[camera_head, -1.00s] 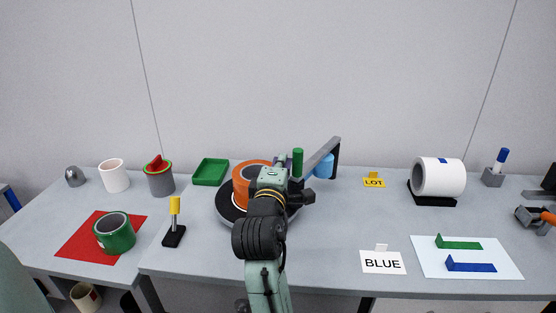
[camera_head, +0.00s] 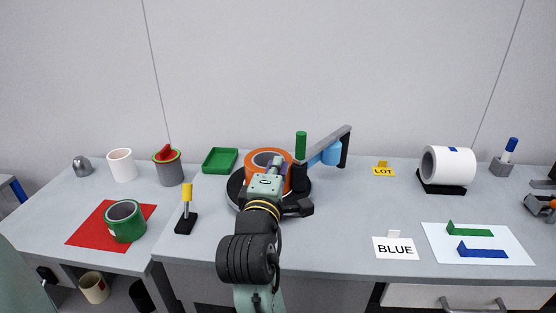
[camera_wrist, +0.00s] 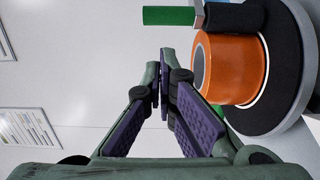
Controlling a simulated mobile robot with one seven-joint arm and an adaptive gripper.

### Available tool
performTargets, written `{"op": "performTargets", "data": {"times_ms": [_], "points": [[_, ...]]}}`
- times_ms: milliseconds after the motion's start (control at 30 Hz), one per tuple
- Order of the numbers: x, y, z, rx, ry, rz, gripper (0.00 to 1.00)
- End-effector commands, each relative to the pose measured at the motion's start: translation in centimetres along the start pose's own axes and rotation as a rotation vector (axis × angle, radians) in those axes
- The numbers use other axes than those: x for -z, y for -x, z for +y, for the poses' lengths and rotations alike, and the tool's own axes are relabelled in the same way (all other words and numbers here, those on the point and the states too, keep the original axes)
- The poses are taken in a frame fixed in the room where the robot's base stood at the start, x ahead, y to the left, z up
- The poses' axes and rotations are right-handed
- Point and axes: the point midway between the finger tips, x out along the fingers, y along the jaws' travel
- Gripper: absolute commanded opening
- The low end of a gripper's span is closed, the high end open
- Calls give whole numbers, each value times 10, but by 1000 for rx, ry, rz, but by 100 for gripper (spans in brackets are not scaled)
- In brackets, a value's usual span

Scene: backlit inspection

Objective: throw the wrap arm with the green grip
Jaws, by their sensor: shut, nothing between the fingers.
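An orange roll (camera_head: 283,155) sits on the dark round turntable (camera_head: 236,187). My gripper (camera_head: 271,164) is left of and nearer than the green grip, in front of the roll, partly hidden by my wrist. In the wrist view, my gripper (camera_wrist: 167,62) is shut and empty. The green grip (camera_wrist: 168,15) is beyond the fingertips, apart from them; the orange roll (camera_wrist: 232,68) is to the right.
A yellow-topped post (camera_head: 186,207) stands left of my arm. A green tray (camera_head: 220,160) lies behind it. A yellow LOT sign (camera_head: 383,170), a BLUE card (camera_head: 396,248) and a white roll (camera_head: 449,165) are to the right. The tabletop between the turntable and BLUE card is clear.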

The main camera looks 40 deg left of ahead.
Motion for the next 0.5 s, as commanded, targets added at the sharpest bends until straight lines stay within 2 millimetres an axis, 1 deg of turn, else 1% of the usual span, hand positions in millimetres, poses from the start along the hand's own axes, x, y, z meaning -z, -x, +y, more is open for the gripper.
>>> {"op": "performTargets", "data": {"times_ms": [100,300,367,467,500], "points": [[-1,7,0,0,-1,0,0],[-1,9,0,1,-1,0,0],[2,9,4,-15,-16,12,0],[19,13,27,-96,-110,82,0],[30,18,44,-149,-176,134,0]]}}
